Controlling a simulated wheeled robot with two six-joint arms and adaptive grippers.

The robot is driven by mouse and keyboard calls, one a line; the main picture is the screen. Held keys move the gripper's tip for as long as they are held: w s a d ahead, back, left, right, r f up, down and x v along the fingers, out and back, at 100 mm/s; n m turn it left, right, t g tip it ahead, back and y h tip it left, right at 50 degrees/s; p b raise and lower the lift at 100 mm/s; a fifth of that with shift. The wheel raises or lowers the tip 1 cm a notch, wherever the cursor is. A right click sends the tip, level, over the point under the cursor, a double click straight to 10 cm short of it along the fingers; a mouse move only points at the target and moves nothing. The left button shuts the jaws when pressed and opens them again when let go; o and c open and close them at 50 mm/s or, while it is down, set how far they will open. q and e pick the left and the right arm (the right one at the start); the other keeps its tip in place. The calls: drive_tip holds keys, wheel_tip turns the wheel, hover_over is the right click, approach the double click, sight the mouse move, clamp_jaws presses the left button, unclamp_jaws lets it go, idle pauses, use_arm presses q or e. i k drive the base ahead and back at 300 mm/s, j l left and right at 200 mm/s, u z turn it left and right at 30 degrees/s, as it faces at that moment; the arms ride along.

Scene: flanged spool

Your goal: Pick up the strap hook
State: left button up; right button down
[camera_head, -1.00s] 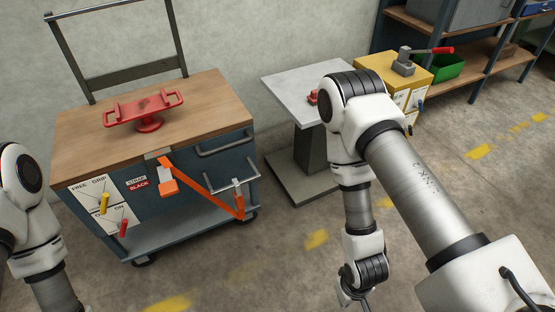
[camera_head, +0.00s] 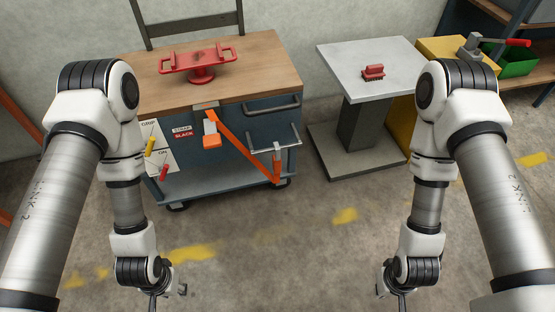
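An orange strap (camera_head: 238,144) runs from the front top edge of a blue-grey cart down to the right. An orange block with a pale top (camera_head: 211,135) hangs near its upper end. At the lower right end an upright orange piece with a grey tip (camera_head: 277,168) sits by the cart's side; which of these is the strap hook is hard to tell. My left gripper (camera_head: 165,291) and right gripper (camera_head: 394,291) hang low at the bottom edge, apart from the strap. Both are partly cut off, so their finger state is unclear.
The cart's wooden top (camera_head: 265,70) carries a red two-handled spool (camera_head: 202,65). Yellow and red levers are on its front panel (camera_head: 158,150). A grey pedestal table (camera_head: 400,62) with a red brush-like object (camera_head: 373,72) stands to the right. The floor before the cart is clear.

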sight(276, 158)
drive_tip(key=i+l+u, duration=0.2)
drive_tip(key=l, duration=0.5)
drive_tip(key=l+u, duration=0.2)
drive_tip(key=l, duration=0.5)
drive_tip(key=i+l+u, duration=0.15)
drive_tip(key=l, duration=0.6)
